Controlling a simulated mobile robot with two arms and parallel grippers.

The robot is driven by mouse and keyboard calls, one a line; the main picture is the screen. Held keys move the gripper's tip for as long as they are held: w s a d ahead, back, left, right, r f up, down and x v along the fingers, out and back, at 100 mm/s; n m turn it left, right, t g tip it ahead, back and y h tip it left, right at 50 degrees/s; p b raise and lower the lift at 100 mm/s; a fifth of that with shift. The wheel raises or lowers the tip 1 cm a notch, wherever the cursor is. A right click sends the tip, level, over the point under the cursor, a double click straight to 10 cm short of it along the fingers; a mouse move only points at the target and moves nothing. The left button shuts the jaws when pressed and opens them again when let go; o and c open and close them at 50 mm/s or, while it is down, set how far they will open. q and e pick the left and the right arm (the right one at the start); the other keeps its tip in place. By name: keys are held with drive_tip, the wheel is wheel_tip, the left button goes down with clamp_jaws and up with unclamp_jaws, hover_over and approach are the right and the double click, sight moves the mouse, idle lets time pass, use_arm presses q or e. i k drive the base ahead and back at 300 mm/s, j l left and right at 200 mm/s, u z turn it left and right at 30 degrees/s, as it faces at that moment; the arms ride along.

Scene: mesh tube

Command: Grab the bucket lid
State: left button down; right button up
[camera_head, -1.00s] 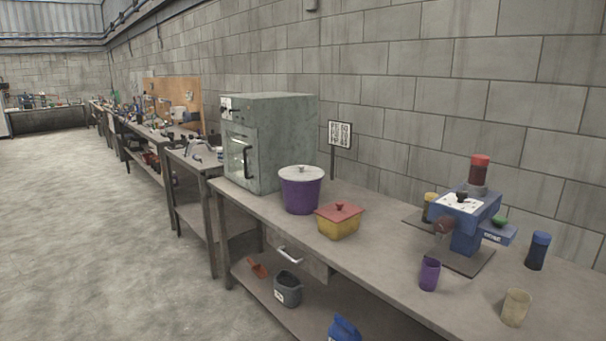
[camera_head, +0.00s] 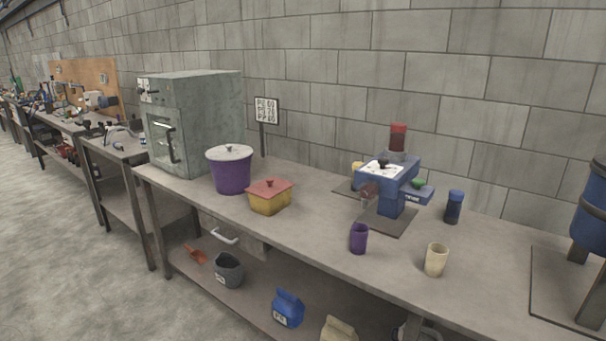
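A purple bucket (camera_head: 231,176) stands upright on the workbench, in front of the grey oven-like cabinet. Its pale grey lid (camera_head: 229,152) lies on top, with a small knob in the middle. A yellow box (camera_head: 269,204) with a red lid (camera_head: 270,187) and red knob stands just right of the bucket. Neither of my grippers shows in the head view.
The workbench (camera_head: 300,223) runs along a block wall. A grey cabinet (camera_head: 190,125), a sign (camera_head: 266,112), a blue machine (camera_head: 390,185), a purple cup (camera_head: 358,238), a beige cup (camera_head: 435,260) and a dark blue container (camera_head: 454,207) stand on it. A dark pail (camera_head: 228,270) sits on the lower shelf.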

sight(229, 153)
drive_tip(key=i+j+z, duration=0.15)
drive_tip(key=j+z, duration=0.15)
drive_tip(key=z, duration=0.15)
drive_tip(key=i+j+z, duration=0.1)
drive_tip(key=j+z, duration=0.2)
drive_tip(key=z, duration=0.2)
drive_tip(key=j+z, duration=0.45)
drive_tip(key=i+l, duration=0.05)
drive_tip(key=l, duration=0.05)
